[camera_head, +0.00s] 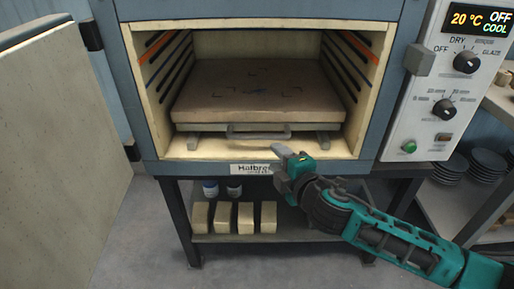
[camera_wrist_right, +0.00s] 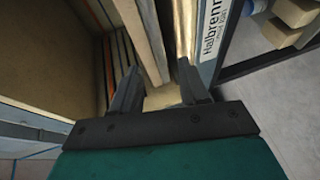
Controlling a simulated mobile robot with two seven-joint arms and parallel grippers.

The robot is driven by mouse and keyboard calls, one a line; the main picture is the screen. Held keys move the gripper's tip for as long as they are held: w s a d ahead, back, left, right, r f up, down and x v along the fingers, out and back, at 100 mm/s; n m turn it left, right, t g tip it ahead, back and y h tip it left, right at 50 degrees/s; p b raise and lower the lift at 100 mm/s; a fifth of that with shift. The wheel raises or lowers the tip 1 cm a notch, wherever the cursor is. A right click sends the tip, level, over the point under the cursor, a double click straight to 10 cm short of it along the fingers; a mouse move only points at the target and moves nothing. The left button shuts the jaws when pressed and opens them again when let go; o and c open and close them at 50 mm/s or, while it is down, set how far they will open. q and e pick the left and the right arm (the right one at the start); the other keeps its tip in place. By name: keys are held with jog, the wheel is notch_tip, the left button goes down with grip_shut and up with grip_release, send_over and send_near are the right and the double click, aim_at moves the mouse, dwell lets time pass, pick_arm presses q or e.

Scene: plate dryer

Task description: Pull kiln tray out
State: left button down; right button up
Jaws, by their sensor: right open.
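The kiln tray (camera_head: 258,104) is a flat, pale brown slab inside the open kiln chamber, with a grey handle (camera_head: 258,134) at its front edge. It appears to rest low in the chamber, near the floor. My right gripper (camera_head: 284,160) is open and empty, in front of the chamber's lower lip, below and slightly right of the handle and apparently apart from it. In the right wrist view its two fingers (camera_wrist_right: 159,83) are spread, with pale kiln wall and edges beyond them. The handle cannot be made out there. My left gripper is not in view.
The kiln door (camera_head: 62,130) stands open at the left. A control panel (camera_head: 450,95) reading 20 °C is on the right. Several pale blocks (camera_head: 233,218) and two jars stand on the shelf below. Dark plates (camera_head: 484,163) are stacked at the right. Floor in front is clear.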

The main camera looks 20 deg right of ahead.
aim_at(259, 138)
jog(key=b+x, duration=0.2)
jog(key=x, duration=0.9)
jog(key=shift+w+d+r, duration=0.1)
jog(key=shift+w+r, duration=0.05)
jog(key=shift+w, duration=0.05)
jog(key=shift+b+x, duration=0.45)
jog(key=shift+x, duration=0.35)
jog(key=shift+c, duration=0.2)
